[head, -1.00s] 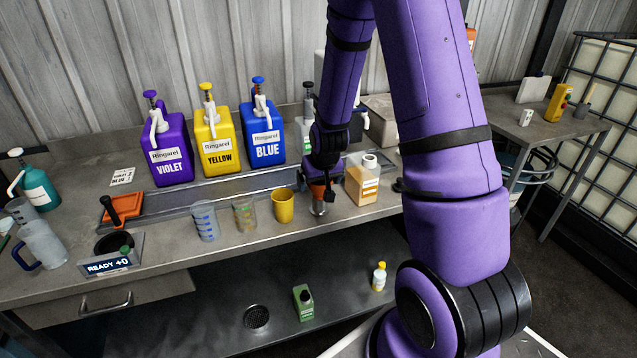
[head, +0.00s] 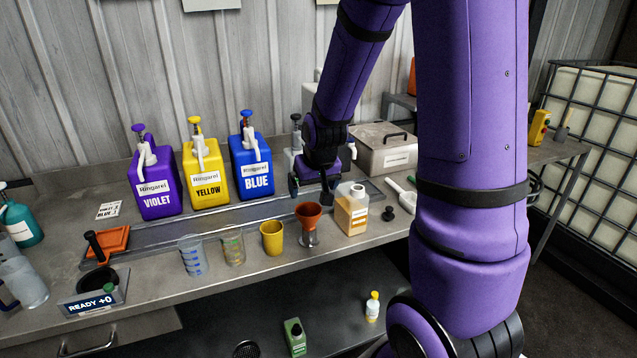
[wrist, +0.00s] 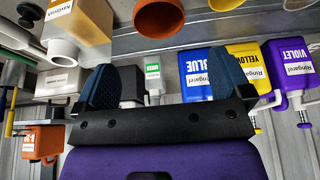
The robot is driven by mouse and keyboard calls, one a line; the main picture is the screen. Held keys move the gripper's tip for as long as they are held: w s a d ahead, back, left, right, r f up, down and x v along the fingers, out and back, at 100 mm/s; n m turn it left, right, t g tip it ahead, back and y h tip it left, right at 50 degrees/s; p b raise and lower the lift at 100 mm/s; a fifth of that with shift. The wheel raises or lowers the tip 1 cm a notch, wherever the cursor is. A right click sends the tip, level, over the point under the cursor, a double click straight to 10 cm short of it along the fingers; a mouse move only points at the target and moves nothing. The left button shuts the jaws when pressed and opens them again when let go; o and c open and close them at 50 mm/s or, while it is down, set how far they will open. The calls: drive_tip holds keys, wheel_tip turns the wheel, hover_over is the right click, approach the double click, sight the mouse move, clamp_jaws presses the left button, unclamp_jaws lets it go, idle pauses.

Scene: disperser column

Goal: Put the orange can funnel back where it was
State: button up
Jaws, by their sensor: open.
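The orange funnel (head: 309,213) stands upright on a small clear or metal holder on the front of the bench, between the yellow cup and the amber bottle. Its orange rim also shows at the top of the wrist view (wrist: 158,16). My gripper (head: 312,190) is just behind and above the funnel, apart from it. In the wrist view its two blue fingers (wrist: 160,88) are spread wide with nothing between them.
The yellow cup (head: 272,238) stands close left of the funnel and the amber bottle (head: 352,210) close right. Violet (head: 154,180), yellow (head: 205,172) and blue (head: 251,167) pump jugs stand behind. A lidded grey box (head: 383,150) is at the back right.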

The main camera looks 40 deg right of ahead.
drive_tip(key=s+a+r+n, duration=0.1)
drive_tip(key=s+a+r, duration=0.25)
drive_tip(key=r, duration=0.25)
drive_tip(key=s+a+r, duration=0.3)
drive_tip(key=s+r, duration=0.2)
drive_tip(key=r, duration=0.2)
drive_tip(key=s+a+r+n, duration=0.1)
drive_tip(key=s+a+r, duration=0.1)
drive_tip(key=s, duration=0.5)
drive_tip(key=s+a+r+n+t+y, duration=0.1)
drive_tip(key=s+a+r, duration=0.2)
drive_tip(key=s+r, duration=0.2)
drive_tip(key=shift+s+r, duration=0.15)
drive_tip(key=shift+s, duration=0.95)
